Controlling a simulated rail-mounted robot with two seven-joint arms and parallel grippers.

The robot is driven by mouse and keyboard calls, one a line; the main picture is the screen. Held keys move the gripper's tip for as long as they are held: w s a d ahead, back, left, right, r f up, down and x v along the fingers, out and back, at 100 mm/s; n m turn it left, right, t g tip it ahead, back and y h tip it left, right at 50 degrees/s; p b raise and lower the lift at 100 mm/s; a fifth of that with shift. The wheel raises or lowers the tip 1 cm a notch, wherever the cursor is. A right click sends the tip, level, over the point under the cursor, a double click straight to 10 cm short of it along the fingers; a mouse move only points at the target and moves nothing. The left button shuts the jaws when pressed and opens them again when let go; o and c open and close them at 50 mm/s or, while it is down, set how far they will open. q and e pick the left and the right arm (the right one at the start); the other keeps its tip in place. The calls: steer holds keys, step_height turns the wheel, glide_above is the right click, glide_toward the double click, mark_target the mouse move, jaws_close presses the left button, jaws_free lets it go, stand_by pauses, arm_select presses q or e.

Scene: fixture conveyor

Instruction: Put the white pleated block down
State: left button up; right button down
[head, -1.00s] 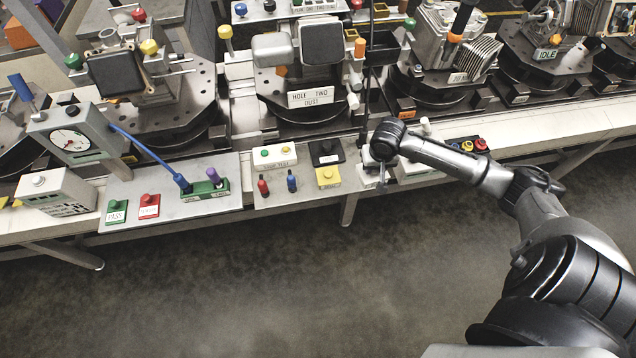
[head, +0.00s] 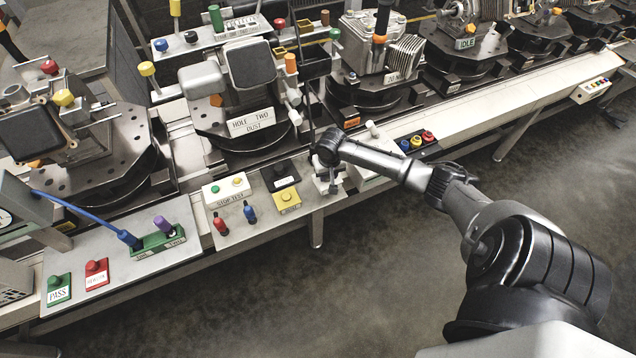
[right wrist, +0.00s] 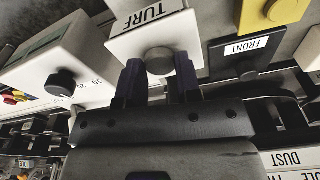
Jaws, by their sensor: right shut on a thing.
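A white block (right wrist: 150,42) with the label TURF and a dark round knob (right wrist: 159,61) shows in the right wrist view. My right gripper (right wrist: 161,82) has its dark fingers on either side of this knob and is shut on it. I see no clear pleats on its visible face. In the head view the right gripper (head: 331,188) is over the right end of the grey bench plate, beside the black block (head: 281,176) and yellow block (head: 287,202). My wrist partly hides the white block there. I cannot tell whether it touches the plate. My left gripper is not in view.
A STOP TEST box (head: 226,190) and red (head: 220,224) and blue (head: 250,212) pegs stand left of the gripper. A button box (head: 416,141) is to the right. A fixture labelled HOLE TWO DUST (head: 254,122) stands behind. The floor in front is open.

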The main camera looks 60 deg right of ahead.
mark_target(319, 180)
steer(key=shift+w+f, duration=0.35)
steer(key=shift+w, duration=0.25)
steer(key=shift+w+f, duration=0.35)
steer(key=shift+w, duration=0.25)
steer(key=shift+w+f+b, duration=0.25)
steer(key=shift+w+b, duration=0.1)
steer(key=shift+w, duration=0.05)
step_height(319, 180, down, 4)
steer(key=shift+a+r+b, duration=0.1)
steer(key=shift+r+b, duration=0.1)
steer(key=shift+b, duration=0.3)
steer(key=shift+f, duration=0.15)
steer(key=shift+f, duration=0.1)
steer(key=c, duration=0.8)
jaws_free()
